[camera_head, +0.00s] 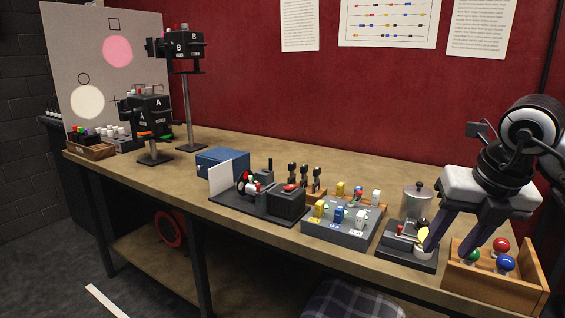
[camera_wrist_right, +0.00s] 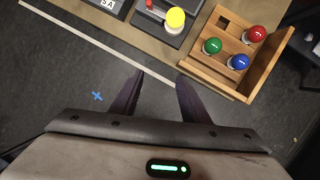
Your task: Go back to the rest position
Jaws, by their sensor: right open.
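My right gripper (camera_head: 447,250) hangs at the right end of the bench, its fingers spread and pointing down. In the right wrist view the gripper (camera_wrist_right: 160,77) is open with nothing between its fingers, over the dark floor at the bench's front edge. The box also shows in the right wrist view (camera_wrist_right: 262,72), to the right of the fingers. My left gripper is out of view.
A grey block with coloured pegs (camera_head: 342,230) and a black device (camera_head: 272,203) stand on the bench (camera_head: 185,165) left of the gripper. A metal canister (camera_head: 416,203) is behind it. Two cameras on stands and a picture board (camera_head: 65,50) are at the far left.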

